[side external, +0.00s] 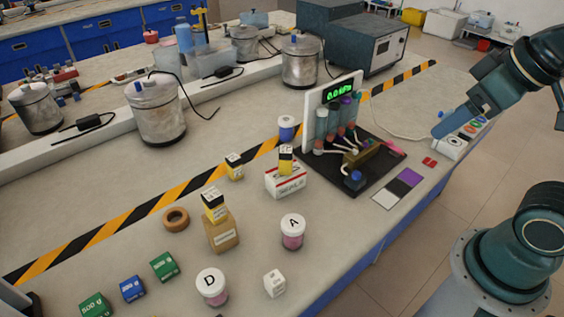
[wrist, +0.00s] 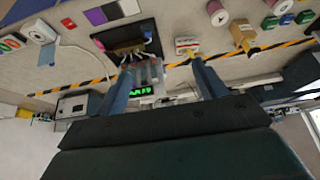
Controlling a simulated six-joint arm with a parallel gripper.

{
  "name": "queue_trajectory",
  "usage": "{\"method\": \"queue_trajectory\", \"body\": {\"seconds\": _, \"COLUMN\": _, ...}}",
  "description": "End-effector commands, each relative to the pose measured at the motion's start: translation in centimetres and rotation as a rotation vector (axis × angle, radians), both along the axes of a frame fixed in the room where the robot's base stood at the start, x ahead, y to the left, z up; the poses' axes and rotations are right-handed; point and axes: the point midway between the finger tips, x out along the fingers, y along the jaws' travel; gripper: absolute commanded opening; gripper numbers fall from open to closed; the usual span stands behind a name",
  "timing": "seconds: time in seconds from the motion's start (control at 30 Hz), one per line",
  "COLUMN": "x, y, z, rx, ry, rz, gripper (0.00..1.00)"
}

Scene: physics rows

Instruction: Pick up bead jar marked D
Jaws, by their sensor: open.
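The bead jar marked D (side external: 212,287) stands upright near the front of the bench in the side view, with a white lid and pink contents. A similar jar marked A (side external: 292,231) stands behind and to its right. My gripper (side external: 438,132) is at the far right of the side view, high and well away from both jars. In the wrist view my gripper (wrist: 161,66) shows two blue fingers spread apart with nothing held. A pink jar (wrist: 217,13) shows near the top edge there, its letter unreadable.
A tan block with a yellow cube on top (side external: 222,233) stands between and behind the jars. A white cube (side external: 274,283) is right of D. Green and blue boxes (side external: 133,289) lie to its left. A display rack (side external: 332,112) stands on a black mat.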

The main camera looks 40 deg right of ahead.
Motion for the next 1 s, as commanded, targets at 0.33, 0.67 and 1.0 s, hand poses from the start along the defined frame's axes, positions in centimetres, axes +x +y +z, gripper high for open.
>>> {"method": "queue_trajectory", "body": {"seconds": 0.33, "x": 4.6, "y": 3.1, "z": -0.4, "rx": -0.007, "ry": 0.002, "rz": 0.154, "gripper": 0.71}}
{"method": "queue_trajectory", "body": {"seconds": 0.67, "x": 10.3, "y": 9.5, "z": -2.6, "rx": -0.011, "ry": -0.004, "rz": 0.374, "gripper": 0.71}}
{"method": "queue_trajectory", "body": {"seconds": 1.0, "x": 13.9, "y": 18.0, "z": -6.7, "rx": -0.007, "ry": -0.011, "rz": 0.595, "gripper": 0.71}}
